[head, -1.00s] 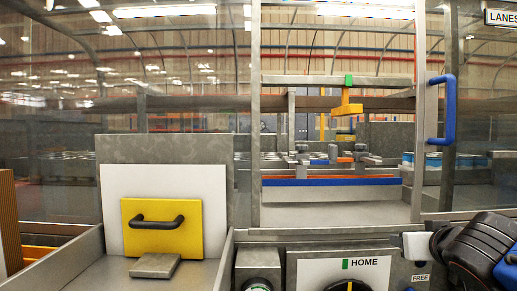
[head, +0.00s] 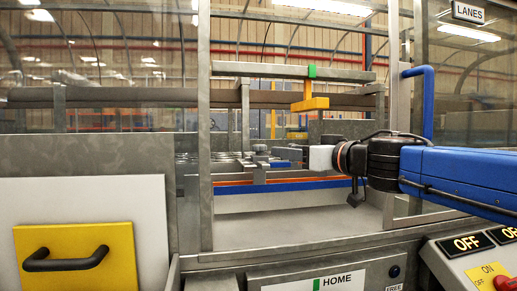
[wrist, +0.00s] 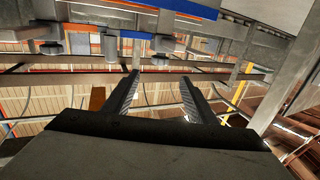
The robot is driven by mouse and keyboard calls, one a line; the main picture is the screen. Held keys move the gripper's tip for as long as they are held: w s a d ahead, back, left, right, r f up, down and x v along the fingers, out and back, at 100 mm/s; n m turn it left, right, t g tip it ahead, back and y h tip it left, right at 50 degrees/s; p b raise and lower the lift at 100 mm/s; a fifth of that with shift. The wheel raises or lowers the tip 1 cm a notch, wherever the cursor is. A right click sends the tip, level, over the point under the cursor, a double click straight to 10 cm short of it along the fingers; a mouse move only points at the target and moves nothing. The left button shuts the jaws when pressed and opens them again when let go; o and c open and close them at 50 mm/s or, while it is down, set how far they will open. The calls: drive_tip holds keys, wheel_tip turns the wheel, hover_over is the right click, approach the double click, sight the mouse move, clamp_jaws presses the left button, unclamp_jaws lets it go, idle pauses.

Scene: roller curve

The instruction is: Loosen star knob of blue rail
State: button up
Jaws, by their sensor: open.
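The blue rail (head: 290,187) runs across the inside of the machine, behind the open window frame, with an orange rail (head: 232,183) just behind it. In the wrist view, part of the blue rail (wrist: 135,34) shows at the top, the picture being turned over. Grey knobs and clamp parts (head: 260,149) sit above the rails; I cannot tell which knob is the blue rail's star knob. Several grey knob-like parts (wrist: 110,46) show beyond my fingers. My gripper (head: 286,153) reaches in from the right above the rails. In the wrist view its fingers (wrist: 160,76) are apart with nothing gripped.
A yellow hanging piece (head: 311,103) is above the gripper. The window frame's left post (head: 204,140) and blue handle (head: 428,100) flank the opening. A yellow plate with a black handle (head: 75,258) is at lower left. A switch panel (head: 475,255) is at lower right.

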sight(264, 148)
drive_tip(key=x, duration=1.5)
drive_tip(key=c, duration=1.1)
